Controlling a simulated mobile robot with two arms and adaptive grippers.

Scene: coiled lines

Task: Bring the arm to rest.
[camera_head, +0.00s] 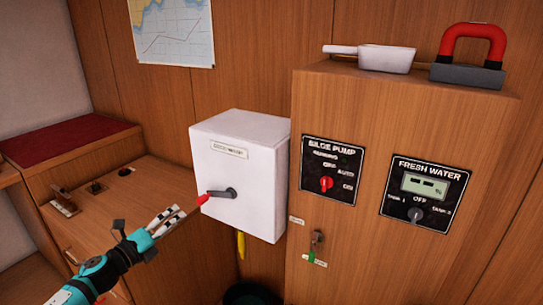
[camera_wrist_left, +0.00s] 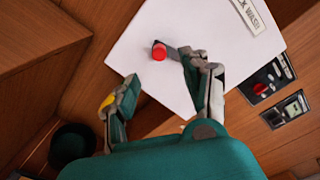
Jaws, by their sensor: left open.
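My left gripper (camera_head: 168,219) reaches in from the lower left in the head view, in front of a white box on the wall (camera_head: 240,170). Its fingers are open and hold nothing. The box has a grey lever with a red grip (camera_head: 205,199) pointing left, close to the fingertips. In the left wrist view the gripper (camera_wrist_left: 155,72) is spread, and the red grip end (camera_wrist_left: 159,51) shows between and beyond the fingers. I cannot tell whether a finger touches it. My right gripper is in neither view.
A wooden cabinet (camera_head: 300,90) at right carries a bilge pump panel (camera_head: 331,171), a fresh water panel (camera_head: 423,196) and a green-tagged key (camera_head: 316,242). A white scoop (camera_head: 385,58) and a red-handled object (camera_head: 470,55) lie on top. A dark bucket (camera_head: 250,294) stands below.

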